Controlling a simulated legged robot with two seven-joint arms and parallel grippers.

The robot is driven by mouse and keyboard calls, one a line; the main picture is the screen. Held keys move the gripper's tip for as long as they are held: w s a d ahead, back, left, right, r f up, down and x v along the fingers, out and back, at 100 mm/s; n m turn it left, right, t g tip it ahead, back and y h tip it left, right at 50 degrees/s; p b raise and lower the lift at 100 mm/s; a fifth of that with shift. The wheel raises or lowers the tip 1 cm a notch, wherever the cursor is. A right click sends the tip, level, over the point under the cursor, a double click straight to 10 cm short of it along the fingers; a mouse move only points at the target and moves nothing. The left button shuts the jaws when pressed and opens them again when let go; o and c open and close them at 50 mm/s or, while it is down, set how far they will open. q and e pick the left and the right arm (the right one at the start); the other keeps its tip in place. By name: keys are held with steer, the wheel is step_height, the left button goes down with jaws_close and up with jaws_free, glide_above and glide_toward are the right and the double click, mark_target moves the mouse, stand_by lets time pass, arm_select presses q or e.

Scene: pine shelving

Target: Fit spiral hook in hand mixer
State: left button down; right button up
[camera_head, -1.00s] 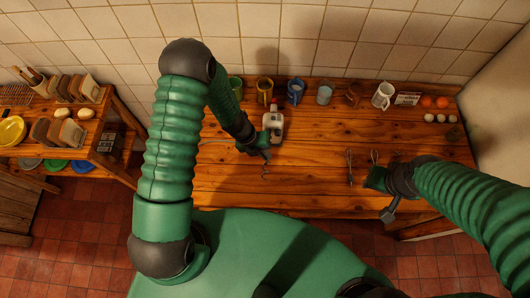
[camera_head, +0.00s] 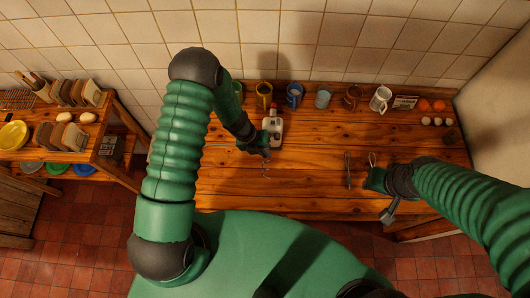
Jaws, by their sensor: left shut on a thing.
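The hand mixer (camera_head: 273,128) stands on the wooden table, pale with a red detail on top. My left gripper (camera_head: 265,154) is just in front of the mixer, shut on the spiral hook (camera_head: 265,169), a thin dark coil that shows on the near side of the fingers. The hook is small, and I cannot tell whether it touches the mixer. My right gripper (camera_head: 390,211) is near the table's front right edge. Its fingers are too small and dark to tell whether they are open. Two thin whisk-like tools (camera_head: 348,170) lie left of my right wrist.
A row of mugs and cups (camera_head: 295,95) stands along the back wall. Eggs (camera_head: 437,121), oranges (camera_head: 438,105) and a small sign (camera_head: 405,102) are at the back right. A side shelf (camera_head: 100,140) at left holds bread and a yellow bowl (camera_head: 12,135). The table's front middle is clear.

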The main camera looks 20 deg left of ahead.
arm_select(q)
steer(key=shift+w, duration=0.35)
steer(key=c, duration=1.5)
jaws_free()
steer(key=shift+a, duration=0.1)
steer(key=shift+r, duration=0.1)
steer(key=b+v, duration=0.2)
steer(key=v, duration=1.4)
steer(key=shift+w+a+r, duration=0.1)
steer(key=shift+a+r, duration=0.1)
steer(key=shift+r, duration=0.05)
steer(key=shift+b, duration=0.35)
